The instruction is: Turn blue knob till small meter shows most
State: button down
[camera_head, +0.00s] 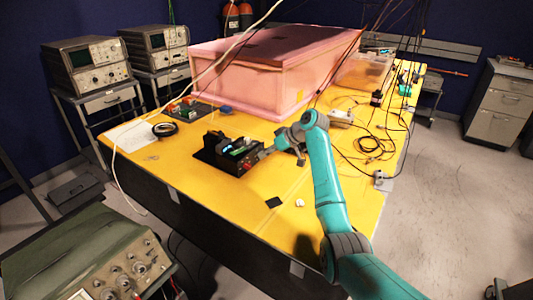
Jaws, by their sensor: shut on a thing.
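A black device (213,156) sits on the yellow table, with a small lit bluish display (225,142) that may be the small meter and a green part beside it. I cannot read the display at this size. My teal arm reaches in from the lower right. My gripper (263,153) is at the right end of the black device, low over the table, and is shut on what appears to be the blue knob. The knob itself is hidden by the gripper or too small to make out.
A pink foam enclosure (270,65) stands behind the device. A black tape roll (165,129), a circuit board (188,110) and a blue object (225,109) lie nearby. Loose cables (372,145) spread to the right. The table's front is mostly clear, with small black and white pieces.

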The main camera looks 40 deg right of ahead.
jog(key=y, duration=0.1)
jog(key=m+y, duration=0.1)
jog(key=shift+d+f+m+g+y, duration=0.1)
jog(key=shift+d+m+g+y, duration=0.2)
jog(key=shift+g+y, duration=0.1)
jog(key=m+y, duration=0.1)
jog(key=y, duration=0.2)
jog(key=shift+w+d+f+m, duration=0.15)
jog(key=shift+f+m, duration=0.05)
jog(key=shift+m, duration=0.2)
jog(key=shift+f+m+y, duration=0.1)
jog(key=shift+m+y, duration=0.2)
jog(key=shift+y, duration=0.2)
jog(key=c, duration=1)
grip_release()
jog(key=shift+o, duration=0.2)
jog(key=shift+v, duration=3.75)
